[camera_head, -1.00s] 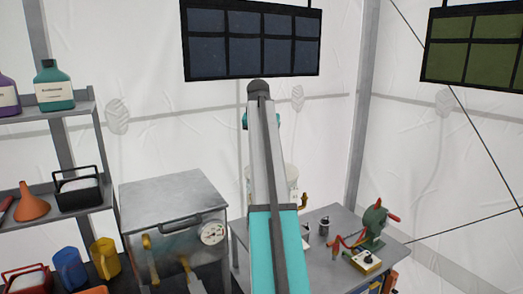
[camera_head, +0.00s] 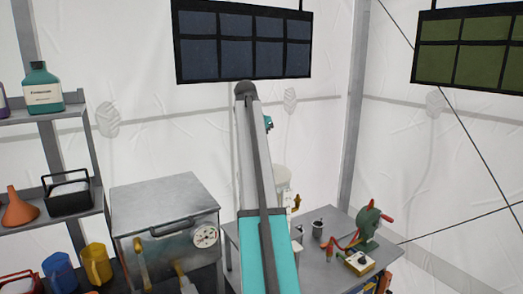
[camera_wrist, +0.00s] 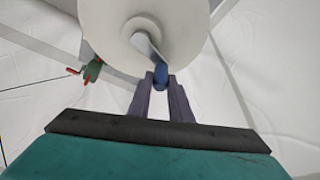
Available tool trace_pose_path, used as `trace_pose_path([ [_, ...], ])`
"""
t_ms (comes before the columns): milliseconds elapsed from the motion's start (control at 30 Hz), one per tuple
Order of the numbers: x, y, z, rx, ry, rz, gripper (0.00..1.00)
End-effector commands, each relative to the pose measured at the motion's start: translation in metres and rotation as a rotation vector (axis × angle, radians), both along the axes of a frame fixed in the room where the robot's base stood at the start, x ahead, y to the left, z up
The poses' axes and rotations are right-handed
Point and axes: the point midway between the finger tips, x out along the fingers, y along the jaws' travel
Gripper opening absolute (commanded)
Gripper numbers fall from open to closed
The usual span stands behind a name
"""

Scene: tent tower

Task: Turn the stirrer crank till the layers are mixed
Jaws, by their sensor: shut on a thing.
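A pale round vessel (camera_wrist: 150,22) fills the top middle of the wrist view, with a grey crank arm (camera_wrist: 147,46) across its face. A blue crank handle (camera_wrist: 160,76) sits at the end of that crank arm. My gripper (camera_wrist: 160,82) has its two dark fingers closed on the handle, one on each side. In the head view the vessel (camera_head: 281,178) stands on the grey table, partly hidden behind my arm. The crank and my gripper are hidden there. The layers inside cannot be seen in either view.
A green hand mill (camera_head: 369,222) with red handles and a yellow box (camera_head: 360,263) stand on the table (camera_head: 325,280), right of a small grey cup (camera_head: 318,231). A metal cabinet with a gauge (camera_head: 205,237) is at left, beside shelves (camera_head: 80,205). Dark panels (camera_head: 244,42) hang above.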

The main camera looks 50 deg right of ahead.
Motion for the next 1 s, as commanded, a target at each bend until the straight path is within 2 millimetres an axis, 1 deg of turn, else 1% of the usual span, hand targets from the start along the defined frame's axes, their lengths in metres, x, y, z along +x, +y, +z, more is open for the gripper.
trace_pose_path([
  [100,0.000,-0.001,0.001,-0.003,-0.002,0.001,0.00],
  [133,0.000,-0.001,0.001,-0.003,-0.002,0.001,0.21],
  [200,0.000,-0.001,0.001,-0.003,-0.001,0.001,0.33],
  [233,0.000,-0.001,0.001,-0.002,-0.001,0.001,0.37],
  [667,0.000,0.001,0.003,-0.001,-0.001,0.001,0.37],
  [867,0.000,0.006,0.016,-0.001,-0.002,0.002,0.37],
  [1000,-0.001,0.012,0.032,-0.002,-0.002,0.002,0.37],
])
